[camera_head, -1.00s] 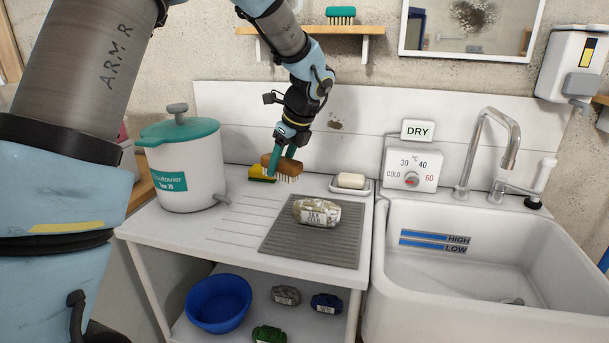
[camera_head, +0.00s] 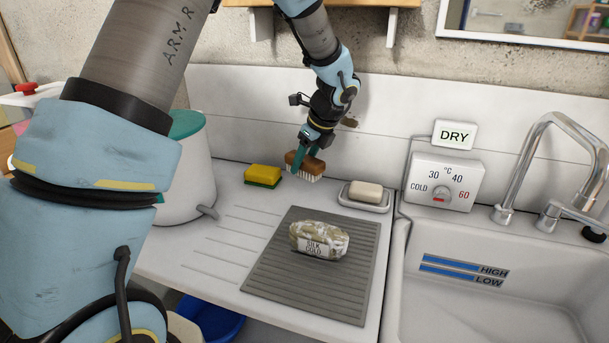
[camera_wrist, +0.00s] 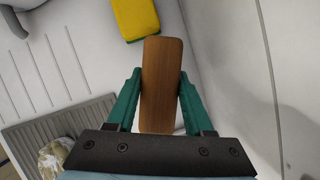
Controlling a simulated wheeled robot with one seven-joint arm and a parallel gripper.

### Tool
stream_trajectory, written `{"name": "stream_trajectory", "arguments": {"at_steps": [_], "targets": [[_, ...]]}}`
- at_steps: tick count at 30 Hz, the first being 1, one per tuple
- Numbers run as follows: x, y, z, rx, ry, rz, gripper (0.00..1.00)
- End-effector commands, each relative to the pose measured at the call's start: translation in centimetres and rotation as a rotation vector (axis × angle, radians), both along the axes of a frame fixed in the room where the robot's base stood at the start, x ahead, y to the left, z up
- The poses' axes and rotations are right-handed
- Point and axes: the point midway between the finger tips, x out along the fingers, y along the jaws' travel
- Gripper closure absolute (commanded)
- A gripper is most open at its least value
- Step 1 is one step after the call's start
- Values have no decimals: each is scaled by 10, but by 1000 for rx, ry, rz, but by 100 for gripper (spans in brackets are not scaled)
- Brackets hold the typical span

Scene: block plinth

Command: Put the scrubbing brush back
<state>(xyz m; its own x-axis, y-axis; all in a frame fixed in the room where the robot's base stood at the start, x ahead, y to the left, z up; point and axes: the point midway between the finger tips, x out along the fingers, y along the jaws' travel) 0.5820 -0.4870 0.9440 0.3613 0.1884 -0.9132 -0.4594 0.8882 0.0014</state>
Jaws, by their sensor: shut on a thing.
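The scrubbing brush (camera_head: 312,169) has a brown wooden back and pale bristles that point down. My gripper (camera_head: 306,157) is shut on it, with a green finger on each long side of the wooden back. In the wrist view the brush (camera_wrist: 160,85) lies lengthwise between the two fingers of my gripper (camera_wrist: 160,98). The brush is at the back of the white worktop, between the yellow sponge and the soap dish. I cannot tell for sure whether its bristles touch the surface.
A yellow and green sponge (camera_head: 263,174) lies left of the brush. A soap dish (camera_head: 372,205) with a pale bar stands to the right. The sink (camera_head: 480,315) is at right, a wall shelf (camera_head: 375,20) above.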

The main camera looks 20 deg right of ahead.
Motion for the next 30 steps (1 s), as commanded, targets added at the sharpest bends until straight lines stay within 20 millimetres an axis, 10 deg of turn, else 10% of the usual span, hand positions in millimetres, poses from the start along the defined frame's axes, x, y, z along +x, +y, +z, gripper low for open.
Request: {"name": "stream_trajectory", "arguments": {"at_steps": [23,24,30], "targets": [[0,0,-47,-1,0,0,100],[0,0,-46,-1,0,0,45],[0,0,-46,-1,0,0,22]]}}
